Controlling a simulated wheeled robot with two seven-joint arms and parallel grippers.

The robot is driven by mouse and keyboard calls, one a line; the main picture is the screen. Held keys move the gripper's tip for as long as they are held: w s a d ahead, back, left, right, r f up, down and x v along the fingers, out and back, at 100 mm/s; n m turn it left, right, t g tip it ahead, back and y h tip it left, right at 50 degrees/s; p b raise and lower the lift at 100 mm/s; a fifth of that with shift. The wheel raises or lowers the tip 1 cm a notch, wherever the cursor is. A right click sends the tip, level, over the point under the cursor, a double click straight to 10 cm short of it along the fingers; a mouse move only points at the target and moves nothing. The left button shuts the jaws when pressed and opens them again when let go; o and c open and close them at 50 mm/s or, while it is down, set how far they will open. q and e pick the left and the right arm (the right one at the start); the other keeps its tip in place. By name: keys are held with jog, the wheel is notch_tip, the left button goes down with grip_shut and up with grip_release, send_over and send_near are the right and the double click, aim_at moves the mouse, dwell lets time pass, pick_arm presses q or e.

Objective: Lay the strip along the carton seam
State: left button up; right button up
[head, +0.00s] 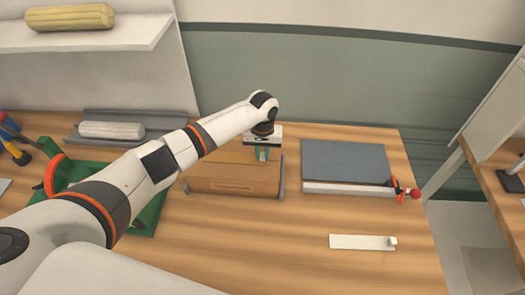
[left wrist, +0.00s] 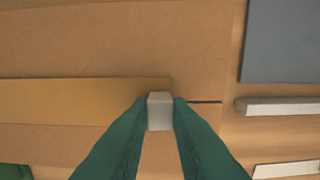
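The brown carton (head: 235,180) sits at mid-table, its top partly hidden by my left arm. In the left wrist view its top (left wrist: 90,35) shows a dark seam line (left wrist: 206,102) to the right of the fingers. A tan strip (left wrist: 80,95) lies along that seam's line on the left. A small pale grey block (left wrist: 160,112) is at the strip's right end. My left gripper (head: 262,153) is over the carton top, its green fingers (left wrist: 160,118) closed against both sides of the block. Whether the strip lies flat under it cannot be told. My right gripper is out of view.
A grey slab on a white base (head: 345,160) stands right of the carton, a red and black tool (head: 403,190) at its corner. A white strip with an end block (head: 360,242) lies in front. A green tray (head: 150,215) is left. The front middle table is clear.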

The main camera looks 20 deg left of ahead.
pick_arm(q)
jog(key=o, duration=0.4)
jog(key=shift+r, duration=0.1)
